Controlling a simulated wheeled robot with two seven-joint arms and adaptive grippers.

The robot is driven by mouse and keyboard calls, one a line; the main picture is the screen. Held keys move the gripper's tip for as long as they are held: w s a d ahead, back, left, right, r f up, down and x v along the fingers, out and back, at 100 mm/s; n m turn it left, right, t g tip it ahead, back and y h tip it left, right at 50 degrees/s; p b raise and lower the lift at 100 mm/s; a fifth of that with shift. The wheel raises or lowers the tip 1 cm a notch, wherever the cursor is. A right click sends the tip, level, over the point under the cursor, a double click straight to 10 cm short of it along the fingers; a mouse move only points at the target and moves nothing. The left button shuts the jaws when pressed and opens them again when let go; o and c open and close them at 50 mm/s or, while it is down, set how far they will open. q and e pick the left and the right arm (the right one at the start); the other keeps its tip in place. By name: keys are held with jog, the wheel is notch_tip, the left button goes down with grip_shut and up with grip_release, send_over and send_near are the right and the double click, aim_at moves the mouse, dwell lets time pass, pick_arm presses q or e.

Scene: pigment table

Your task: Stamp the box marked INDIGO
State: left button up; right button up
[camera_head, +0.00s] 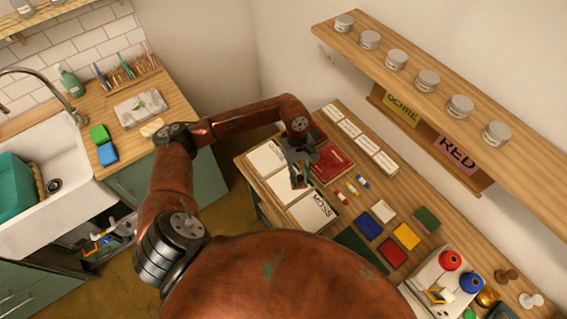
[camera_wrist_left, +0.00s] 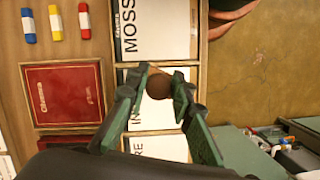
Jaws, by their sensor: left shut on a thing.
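My left gripper (camera_head: 299,180) is over the row of white-topped boxes. In the left wrist view the gripper (camera_wrist_left: 160,75) is shut on a round brown knob (camera_wrist_left: 159,87), which looks like a stamp handle seen from above. Below it is the middle white box (camera_wrist_left: 165,148), whose label shows only "IN", the rest hidden by gripper and knob. The box also shows in the head view (camera_head: 284,184). Whether the stamp touches the box is hidden. The box marked MOSS (camera_head: 313,212) lies beside it and also shows in the wrist view (camera_wrist_left: 160,30). My right gripper is out of view.
A flat red case (camera_head: 332,163) with gold lettering lies beside the boxes. Several small coloured tubes (camera_head: 352,187) and coloured pads (camera_head: 406,236) lie further along the table. A shelf of jars (camera_head: 427,80) overhangs the back.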

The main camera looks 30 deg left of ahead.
pick_arm(q)
jog(key=n+p, duration=0.2)
jog(key=a+n+t+p, duration=0.1)
jog(key=n+p, duration=0.1)
jog(key=a+r+n+p, duration=0.1)
jog(key=n, duration=0.2)
jog(key=shift+w+t+h+p, duration=0.25)
jog(key=shift+t+h+p, duration=0.05)
jog(key=shift+t+p, duration=0.1)
jog(key=a+n+t+p, duration=0.1)
jog(key=a+n+p, duration=0.25)
jog(key=n, duration=0.25)
jog(key=n+t+b, duration=0.1)
jog(key=n, duration=0.1)
send_over(285, 187)
jog(key=shift+f, duration=3)
jog(key=shift+a+f+b, duration=0.1)
jog(key=shift+f+b, duration=0.25)
jog(key=shift+f, duration=0.25)
jog(key=shift+f+b, duration=0.3)
jog(key=shift+f, duration=0.05)
jog(key=shift+f+b, duration=0.2)
jog(key=shift+b, duration=0.1)
